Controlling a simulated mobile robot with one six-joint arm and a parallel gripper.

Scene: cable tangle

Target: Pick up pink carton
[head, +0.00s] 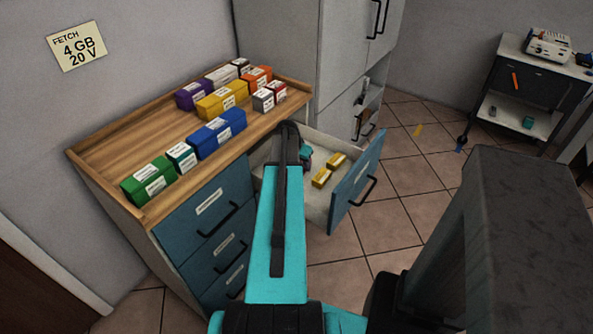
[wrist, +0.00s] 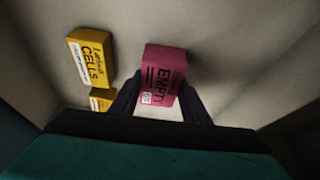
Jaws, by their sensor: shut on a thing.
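The pink carton (wrist: 163,75) shows in the wrist view, with "EMPTY" printed on its face. My gripper (wrist: 160,100) is shut on it, with one dark finger on each side of its lower part. The carton is tilted slightly in the picture. I cannot tell whether it still touches the drawer floor. In the head view my arm reaches into the open drawer (head: 315,208) and hides the carton.
Yellow cartons, one marked "CELLS" (wrist: 92,57), lie left of my gripper; they also show in the head view (head: 321,177). The drawer's blue front (head: 357,182) stands pulled out. Several coloured boxes stand on the wooden top (head: 110,155). Tiled floor (head: 415,210) is mostly open to the right.

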